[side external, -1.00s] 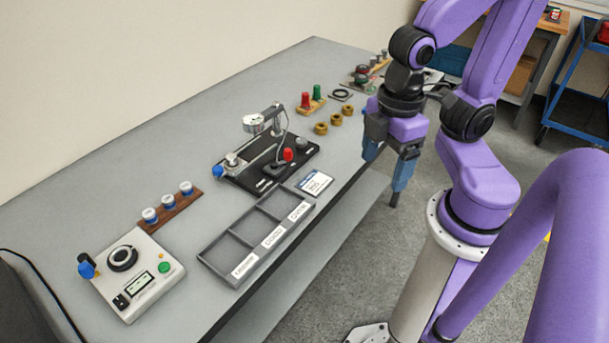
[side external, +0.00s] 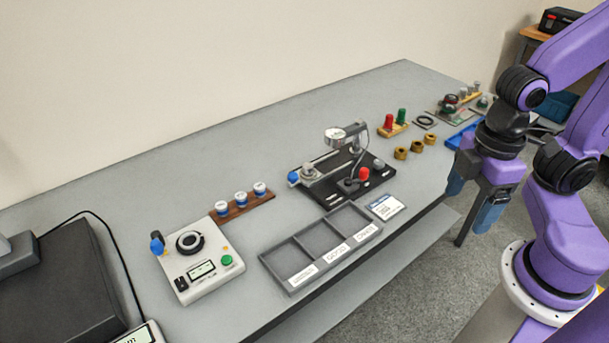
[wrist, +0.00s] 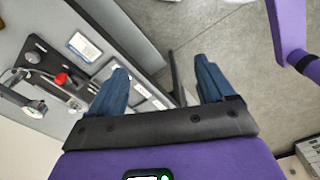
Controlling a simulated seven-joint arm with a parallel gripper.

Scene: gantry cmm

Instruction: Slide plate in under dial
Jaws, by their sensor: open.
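A dial gauge (side external: 337,134) is held on an arm over a black fixture base (side external: 377,177) in the middle of the bench; the dial also shows at the left of the wrist view (wrist: 33,108). A metal slide with a blue knob (side external: 293,177) lies along the left of the base, a grey round piece on it. I cannot tell whether this slide is the plate. A red knob (side external: 363,174) stands at the base's front. My gripper (side external: 471,208) is open and empty, fingers pointing down, beyond the bench's front edge and right of the fixture.
A grey compartment tray (side external: 291,287) and a label card (side external: 386,207) lie in front of the fixture. A control box (side external: 198,264) and a rack of blue-and-white pieces (side external: 228,211) stand left. Brass rings (side external: 416,146) and red and green plugs are right. The back left bench is clear.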

